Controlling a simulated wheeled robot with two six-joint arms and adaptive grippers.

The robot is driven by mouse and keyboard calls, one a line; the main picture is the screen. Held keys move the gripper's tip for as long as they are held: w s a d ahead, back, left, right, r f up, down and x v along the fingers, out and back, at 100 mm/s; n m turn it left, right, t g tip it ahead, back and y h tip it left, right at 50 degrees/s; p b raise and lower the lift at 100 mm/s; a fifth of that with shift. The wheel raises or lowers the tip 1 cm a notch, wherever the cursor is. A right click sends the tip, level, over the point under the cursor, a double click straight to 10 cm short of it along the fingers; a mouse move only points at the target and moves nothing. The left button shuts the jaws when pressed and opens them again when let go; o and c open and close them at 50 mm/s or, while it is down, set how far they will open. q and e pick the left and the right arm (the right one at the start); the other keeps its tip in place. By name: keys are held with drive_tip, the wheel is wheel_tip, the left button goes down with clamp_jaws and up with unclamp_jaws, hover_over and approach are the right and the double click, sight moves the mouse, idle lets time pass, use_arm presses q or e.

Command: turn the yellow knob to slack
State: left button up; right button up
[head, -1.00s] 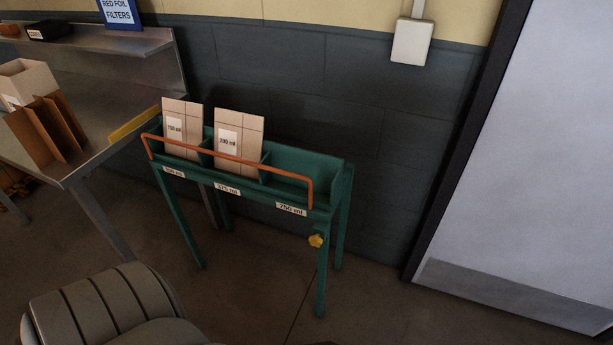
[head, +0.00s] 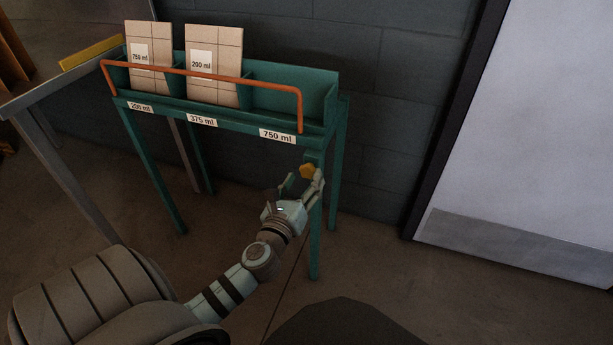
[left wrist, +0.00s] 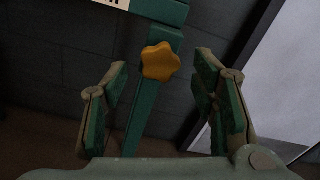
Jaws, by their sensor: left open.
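The yellow knob (head: 307,171) is a lobed, star-shaped knob on the upper part of the green rack's front right leg, below the 750 ml label. My left gripper (head: 301,180) reaches toward it from the front with its fingers apart. In the left wrist view the knob (left wrist: 161,62) shows between and beyond the two open fingers (left wrist: 165,92), nearer the left one. No contact with it shows. The green rack (head: 325,115) has an orange rail (head: 200,76) along its front. My right gripper is not in view.
Two cartons stand in the rack, one marked 750 ml (head: 148,80) at left and one marked 200 ml (head: 214,88) in the middle; its right bay is empty. A metal table (head: 40,100) stands at left. A grey door (head: 530,110) is at right.

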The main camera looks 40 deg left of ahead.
use_arm(q)
drive_tip(key=shift+x, duration=1.15)
drive_tip(key=c, duration=1.2)
drive_tip(key=shift+o, duration=0.2)
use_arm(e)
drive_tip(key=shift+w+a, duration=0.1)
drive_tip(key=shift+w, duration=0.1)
